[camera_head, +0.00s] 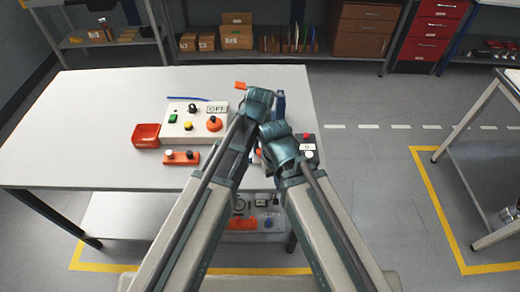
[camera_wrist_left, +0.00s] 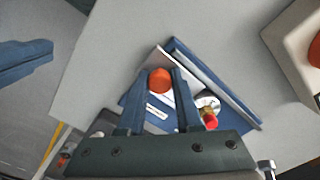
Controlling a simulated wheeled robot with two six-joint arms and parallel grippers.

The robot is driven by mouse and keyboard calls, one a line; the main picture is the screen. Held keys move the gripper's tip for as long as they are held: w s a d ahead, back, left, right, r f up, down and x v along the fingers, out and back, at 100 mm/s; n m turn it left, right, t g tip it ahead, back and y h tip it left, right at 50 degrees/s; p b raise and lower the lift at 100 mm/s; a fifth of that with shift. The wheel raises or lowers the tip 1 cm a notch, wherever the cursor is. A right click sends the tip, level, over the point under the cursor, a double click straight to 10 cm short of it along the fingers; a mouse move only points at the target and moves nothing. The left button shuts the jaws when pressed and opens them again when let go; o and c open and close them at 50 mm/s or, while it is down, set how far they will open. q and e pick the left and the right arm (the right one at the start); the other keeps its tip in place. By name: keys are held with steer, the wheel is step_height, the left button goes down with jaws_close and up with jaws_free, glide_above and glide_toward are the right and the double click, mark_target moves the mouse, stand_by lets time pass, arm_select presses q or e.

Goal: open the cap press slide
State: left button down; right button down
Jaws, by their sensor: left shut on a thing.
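The cap press (camera_wrist_left: 190,88) shows in the left wrist view as a blue body with a white plate, a round dial and a red knob. An orange round knob (camera_wrist_left: 160,80) on it lies between the fingers of my left gripper (camera_wrist_left: 158,92), which is shut on it. In the head view my left gripper (camera_head: 257,103) is over the table's right part, its fingers hidden. My right gripper (camera_head: 280,147) is close beside it, nearer the front; its fingers are hidden too. The arms cover most of the press in the head view.
A beige control box (camera_head: 193,123) with buttons and an orange knob stands left of the grippers on the table (camera_head: 90,110). An orange-red bin (camera_head: 146,135) and an orange button bar (camera_head: 181,157) lie near it. The table's left side is clear.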

arm_select(q)
steer(key=shift+s, duration=0.1)
steer(key=c, duration=0.6)
jaws_free()
step_height(320, 180, up, 14)
steer(key=p, duration=1.4)
steer(key=shift+f, duration=0.1)
